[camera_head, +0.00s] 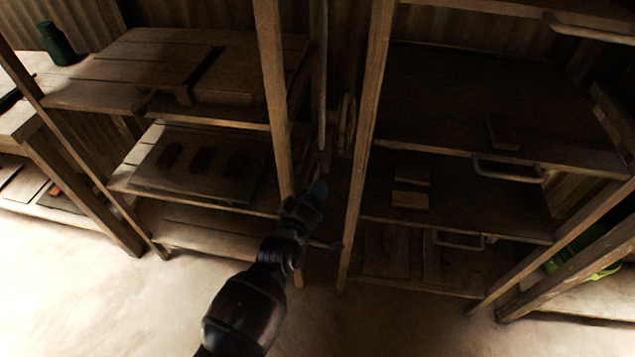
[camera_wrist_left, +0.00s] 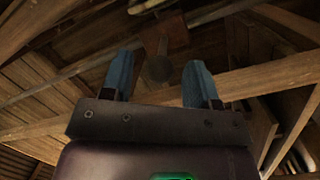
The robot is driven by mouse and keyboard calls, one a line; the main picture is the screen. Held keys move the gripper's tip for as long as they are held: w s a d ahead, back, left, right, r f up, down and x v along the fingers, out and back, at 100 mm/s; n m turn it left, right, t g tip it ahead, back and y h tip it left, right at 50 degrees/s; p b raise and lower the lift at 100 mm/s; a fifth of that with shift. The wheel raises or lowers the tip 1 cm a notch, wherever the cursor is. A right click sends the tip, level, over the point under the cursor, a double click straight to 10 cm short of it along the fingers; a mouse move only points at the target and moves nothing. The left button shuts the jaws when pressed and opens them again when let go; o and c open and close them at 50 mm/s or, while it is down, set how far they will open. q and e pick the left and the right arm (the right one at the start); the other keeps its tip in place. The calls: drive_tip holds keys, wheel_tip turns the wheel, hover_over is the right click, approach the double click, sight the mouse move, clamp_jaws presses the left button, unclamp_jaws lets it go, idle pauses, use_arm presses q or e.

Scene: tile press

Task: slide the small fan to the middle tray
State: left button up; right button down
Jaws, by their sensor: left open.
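I cannot clearly make out a small fan in either view. A dark tray-like board (camera_head: 145,178) with several small dark blocks lies on the middle shelf of the left rack; I cannot tell if it is the middle tray. My left gripper (camera_head: 319,190) is in front of the gap between the two racks, near a wooden post. In the left wrist view its blue fingers (camera_wrist_left: 157,78) are apart with nothing between them. Beyond them hangs a dark rod with a round end (camera_wrist_left: 159,69), which I cannot identify. My right gripper is not in view.
A round wheel-like thing (camera_head: 346,122) stands between the racks. Wooden posts (camera_head: 368,130) flank the gap. The pale floor in front is clear.

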use_arm(q)
drive_tip(key=shift+x, duration=1.65)
clamp_jaws()
